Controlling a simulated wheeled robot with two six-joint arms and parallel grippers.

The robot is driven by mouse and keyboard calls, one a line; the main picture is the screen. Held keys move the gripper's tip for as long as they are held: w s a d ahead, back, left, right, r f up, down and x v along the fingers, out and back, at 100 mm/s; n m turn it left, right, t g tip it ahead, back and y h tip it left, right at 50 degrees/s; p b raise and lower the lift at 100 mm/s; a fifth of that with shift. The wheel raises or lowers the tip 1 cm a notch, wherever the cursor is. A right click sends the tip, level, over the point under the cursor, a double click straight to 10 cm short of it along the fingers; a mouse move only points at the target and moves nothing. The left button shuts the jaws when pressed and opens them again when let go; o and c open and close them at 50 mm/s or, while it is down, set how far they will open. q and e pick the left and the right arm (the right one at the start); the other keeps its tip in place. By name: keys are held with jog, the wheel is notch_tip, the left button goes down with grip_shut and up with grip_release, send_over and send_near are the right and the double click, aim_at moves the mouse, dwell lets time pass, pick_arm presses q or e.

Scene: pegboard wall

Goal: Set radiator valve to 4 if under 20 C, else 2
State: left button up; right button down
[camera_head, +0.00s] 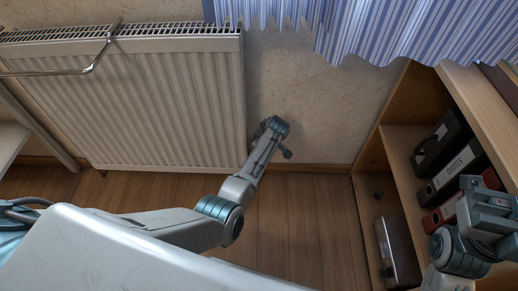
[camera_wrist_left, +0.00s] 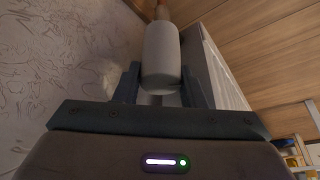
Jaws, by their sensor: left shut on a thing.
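The radiator (camera_head: 150,100) is a cream ribbed panel on the wall at the left of the head view. Its side also shows at the right of the left wrist view (camera_wrist_left: 226,70). The radiator valve (camera_wrist_left: 162,45) is a pale cylindrical head with an orange-brown part at its far end. My left gripper (camera_wrist_left: 160,74) is shut on the valve head, one dark finger on each side. I see no legible numbers on it. In the head view my left wrist hides the valve beside the radiator's right edge. My right gripper (camera_head: 490,208) is at the right edge, its jaw opening unclear.
A wooden shelf (camera_head: 397,140) with several binders (camera_head: 452,172) and a metal box (camera_head: 397,250) stands at the right. A striped blue curtain (camera_head: 385,30) hangs above. A metal rail (camera_head: 75,72) crosses the radiator. Wooden floor (camera_head: 290,215) is bare between radiator and shelf.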

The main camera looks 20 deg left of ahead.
pick_arm(q)
jog(key=o, duration=0.9)
jog(key=shift+o, duration=0.5)
